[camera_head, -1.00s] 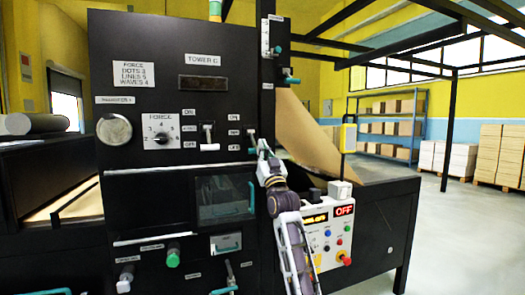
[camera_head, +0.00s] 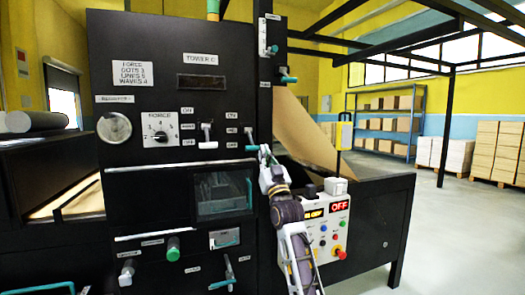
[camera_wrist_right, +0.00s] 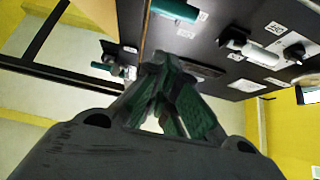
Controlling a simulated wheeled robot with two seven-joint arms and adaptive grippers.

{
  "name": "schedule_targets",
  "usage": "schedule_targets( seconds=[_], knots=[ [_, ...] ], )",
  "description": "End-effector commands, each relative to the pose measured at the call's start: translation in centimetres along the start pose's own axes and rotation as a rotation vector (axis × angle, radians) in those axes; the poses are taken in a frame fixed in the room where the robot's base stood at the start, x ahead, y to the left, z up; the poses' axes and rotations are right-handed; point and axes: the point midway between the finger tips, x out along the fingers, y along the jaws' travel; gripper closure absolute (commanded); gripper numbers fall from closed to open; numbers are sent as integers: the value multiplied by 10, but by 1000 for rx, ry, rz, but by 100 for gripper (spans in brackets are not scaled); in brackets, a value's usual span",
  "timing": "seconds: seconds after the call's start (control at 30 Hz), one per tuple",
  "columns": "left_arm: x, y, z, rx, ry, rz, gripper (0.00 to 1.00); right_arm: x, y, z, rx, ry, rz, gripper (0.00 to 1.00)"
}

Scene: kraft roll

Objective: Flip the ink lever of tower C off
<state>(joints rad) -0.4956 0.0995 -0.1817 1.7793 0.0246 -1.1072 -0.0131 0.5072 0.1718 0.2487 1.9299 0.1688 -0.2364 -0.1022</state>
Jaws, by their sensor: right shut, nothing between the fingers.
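The black tower C panel (camera_head: 140,190) fills the left and middle of the head view. A white lever (camera_head: 207,132) with small labels stands at its upper middle. A second lever with a teal handle (camera_head: 252,147) sits to its right, near the panel edge; I cannot read which one is the ink lever. My right gripper (camera_head: 264,153) is just right of and below the teal handle, shut and empty; I cannot tell whether it touches it. In the wrist view its fingers (camera_wrist_right: 165,80) meet below the panel. My left gripper is out of view.
A window (camera_head: 222,192) lies below. A white control box (camera_head: 328,225) with an OFF display stands behind my right arm. The floor at the right is open.

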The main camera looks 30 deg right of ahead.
Motion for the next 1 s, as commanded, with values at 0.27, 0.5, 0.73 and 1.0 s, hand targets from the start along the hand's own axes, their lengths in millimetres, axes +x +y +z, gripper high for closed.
schedule_targets(
  seconds=[0.27, 0.5, 0.73, 1.0],
  knots=[
    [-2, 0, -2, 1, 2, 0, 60, -24, 0, 3, 0, -1, 0, 100],
    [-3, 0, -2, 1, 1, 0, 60, -43, 0, 4, 0, 0, 0, 100],
    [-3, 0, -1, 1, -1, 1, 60, -52, 0, 4, 0, 1, 0, 100],
    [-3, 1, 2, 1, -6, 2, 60, -54, 0, 4, 0, 1, 0, 100]
  ],
)
